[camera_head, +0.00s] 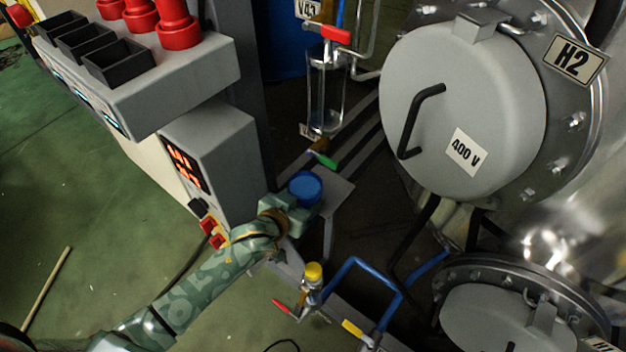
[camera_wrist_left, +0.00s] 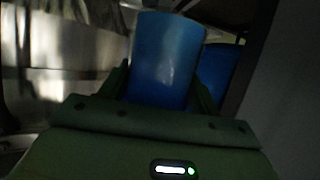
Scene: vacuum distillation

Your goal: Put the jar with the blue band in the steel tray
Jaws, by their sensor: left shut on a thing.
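My left gripper (camera_head: 298,203) reaches in from the lower left in the head view and is shut on a blue cylindrical jar (camera_head: 305,186). From above, only the jar's round blue top shows clearly. In the left wrist view the blue jar (camera_wrist_left: 165,60) stands upright between the two fingers, and its lower part is hidden by the gripper body. Its side looks blue all over there, so I cannot make out a separate band. The jar is over or beside a small grey flat stand top (camera_head: 335,195). I cannot pick out a steel tray for sure. My right gripper is not in view.
A grey control box (camera_head: 215,150) with a red display stands close left of the gripper. Black bins (camera_head: 118,65) sit on a panel above it. A large grey vessel cover (camera_head: 465,110) is at right. Blue pipes and a yellow-capped valve (camera_head: 314,272) are below the gripper.

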